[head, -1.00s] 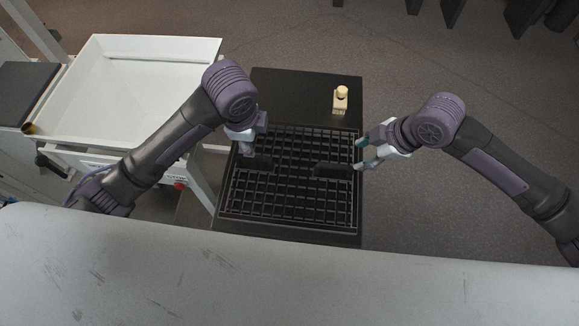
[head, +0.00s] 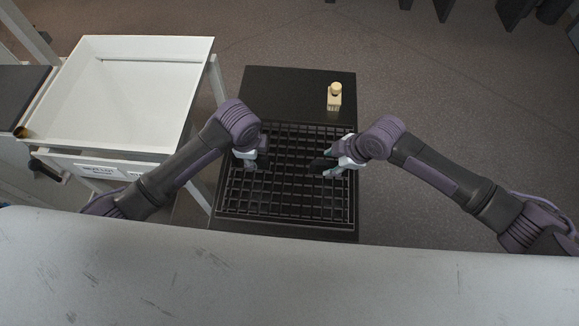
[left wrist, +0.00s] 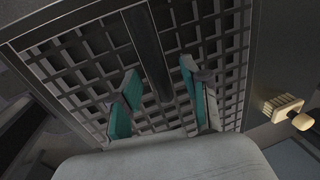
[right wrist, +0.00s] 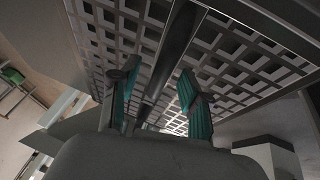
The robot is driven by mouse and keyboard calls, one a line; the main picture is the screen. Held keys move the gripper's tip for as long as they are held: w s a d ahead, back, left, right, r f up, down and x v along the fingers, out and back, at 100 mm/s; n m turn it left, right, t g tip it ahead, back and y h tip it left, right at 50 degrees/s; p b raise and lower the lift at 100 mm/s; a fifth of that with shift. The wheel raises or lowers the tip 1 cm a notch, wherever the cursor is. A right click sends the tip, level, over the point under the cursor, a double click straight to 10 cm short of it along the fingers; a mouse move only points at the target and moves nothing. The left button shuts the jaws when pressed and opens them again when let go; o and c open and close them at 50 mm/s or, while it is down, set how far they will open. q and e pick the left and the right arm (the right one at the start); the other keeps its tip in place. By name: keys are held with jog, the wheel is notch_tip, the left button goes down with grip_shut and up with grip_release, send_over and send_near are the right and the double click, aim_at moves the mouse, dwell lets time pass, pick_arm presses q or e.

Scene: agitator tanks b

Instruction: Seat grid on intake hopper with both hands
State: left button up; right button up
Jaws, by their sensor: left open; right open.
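The dark grid (head: 290,190) lies flat on a black table (head: 290,88). It has two dark bar handles; one (left wrist: 147,50) shows in the left wrist view and the other (right wrist: 180,40) in the right wrist view. My left gripper (head: 249,163) is open over the left handle, which runs between its teal fingers (left wrist: 158,104). My right gripper (head: 326,167) is open at the right handle, which lies between its fingers (right wrist: 157,106). Whether the fingers touch the handles cannot be told. The white intake hopper (head: 135,90) stands at the left with its top open and empty.
A label plate (head: 101,171) is on the hopper's front. A grey surface (head: 290,285) fills the foreground. Floor is clear to the right.

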pick_arm(q)
jog(key=shift+w+f, duration=0.15)
jog(key=shift+f, duration=0.65)
pick_arm(e)
jog(key=shift+x, duration=0.8)
pick_arm(q)
jog(key=shift+c, duration=0.2)
pick_arm(e)
jog(key=shift+c, duration=0.2)
pick_arm(q)
grip_shut()
pick_arm(e)
grip_shut()
pick_arm(q)
jog(key=shift+r, duration=0.15)
pick_arm(e)
jog(key=shift+r, duration=0.15)
